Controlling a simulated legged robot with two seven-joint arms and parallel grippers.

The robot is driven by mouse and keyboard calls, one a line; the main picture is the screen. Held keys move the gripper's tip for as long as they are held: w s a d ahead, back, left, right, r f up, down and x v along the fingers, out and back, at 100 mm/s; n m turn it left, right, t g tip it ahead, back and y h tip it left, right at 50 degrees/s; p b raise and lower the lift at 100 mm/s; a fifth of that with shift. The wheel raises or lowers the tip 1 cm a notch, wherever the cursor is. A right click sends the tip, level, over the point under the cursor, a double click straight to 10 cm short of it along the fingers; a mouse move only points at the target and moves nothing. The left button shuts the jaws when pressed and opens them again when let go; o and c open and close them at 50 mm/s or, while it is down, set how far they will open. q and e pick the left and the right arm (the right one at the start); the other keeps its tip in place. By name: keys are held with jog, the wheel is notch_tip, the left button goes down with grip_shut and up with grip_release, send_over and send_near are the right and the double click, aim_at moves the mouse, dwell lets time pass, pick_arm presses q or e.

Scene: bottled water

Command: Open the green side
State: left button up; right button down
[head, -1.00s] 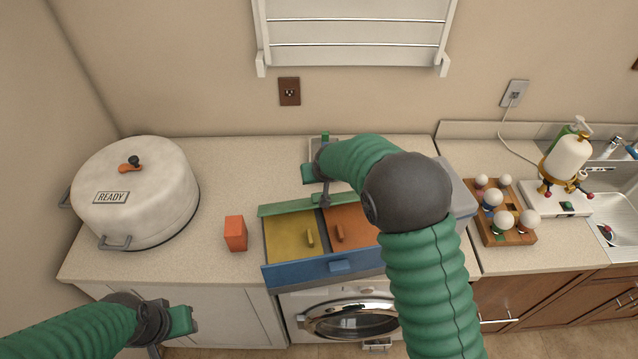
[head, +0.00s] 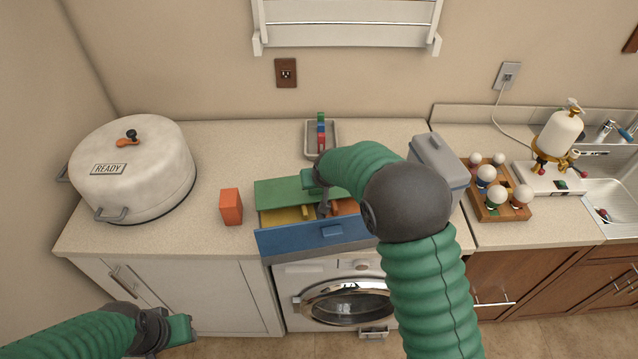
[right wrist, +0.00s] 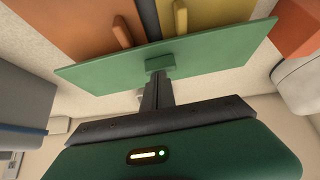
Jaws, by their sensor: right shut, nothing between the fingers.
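The green side (head: 282,191) is a flat panel at the back of a box whose front is the blue side (head: 318,236). Strips of the yellow section (head: 282,217) and orange section (head: 345,207) show between them.
An orange block (head: 231,207) stands left of the box. A white pot (head: 130,175) is at the far left. A small tray (head: 331,128) with coloured blocks lies behind. A grey bin (head: 440,160) and a wooden board with bulbs (head: 490,209) stand right.

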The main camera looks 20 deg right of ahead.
pick_arm(q)
jog(key=shift+s+f, duration=0.3)
jog(key=shift+s, duration=0.25)
pick_arm(e)
jog(key=shift+s+a+f, duration=0.1)
jog(key=shift+s+f, duration=0.6)
jog(key=shift+s, duration=0.05)
